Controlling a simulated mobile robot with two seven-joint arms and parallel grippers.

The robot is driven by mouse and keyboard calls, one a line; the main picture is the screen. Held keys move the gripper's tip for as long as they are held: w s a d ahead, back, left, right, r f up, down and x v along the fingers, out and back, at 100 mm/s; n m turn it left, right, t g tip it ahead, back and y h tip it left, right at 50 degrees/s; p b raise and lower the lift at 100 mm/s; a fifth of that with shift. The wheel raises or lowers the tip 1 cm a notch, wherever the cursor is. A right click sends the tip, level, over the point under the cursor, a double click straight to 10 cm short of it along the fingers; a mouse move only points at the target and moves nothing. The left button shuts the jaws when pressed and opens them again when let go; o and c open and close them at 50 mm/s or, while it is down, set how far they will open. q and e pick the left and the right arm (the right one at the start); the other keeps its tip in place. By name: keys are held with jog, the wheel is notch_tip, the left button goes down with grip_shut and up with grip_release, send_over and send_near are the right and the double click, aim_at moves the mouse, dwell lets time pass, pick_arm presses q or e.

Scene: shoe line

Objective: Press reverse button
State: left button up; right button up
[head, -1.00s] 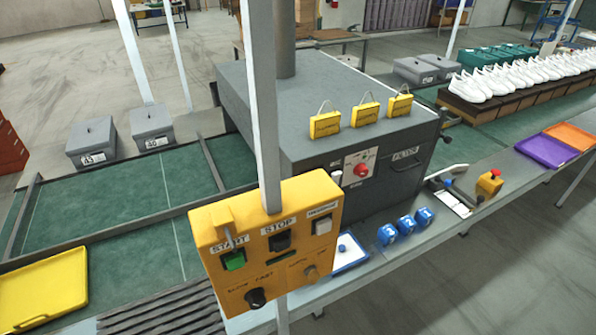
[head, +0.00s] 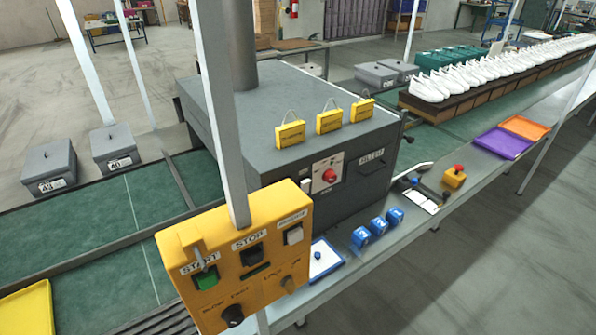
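The yellow control box (head: 240,262) is fixed to a pale grey post in the near middle of the head view. The reverse button (head: 293,235) is a whitish square button at its upper right, under a small label too blurred to read clearly. The black stop button (head: 251,254) is left of it, and the green start button (head: 206,279) is at the left with a yellow piece above it. Two round knobs are along the bottom of the box. Neither of my grippers is in view.
Behind the box stands a large grey machine (head: 290,115) with a red knob and several yellow tags. Blue numbered blocks (head: 378,226) and a red-topped yellow emergency button (head: 455,176) are on the ledge to the right. The floor at the right is free.

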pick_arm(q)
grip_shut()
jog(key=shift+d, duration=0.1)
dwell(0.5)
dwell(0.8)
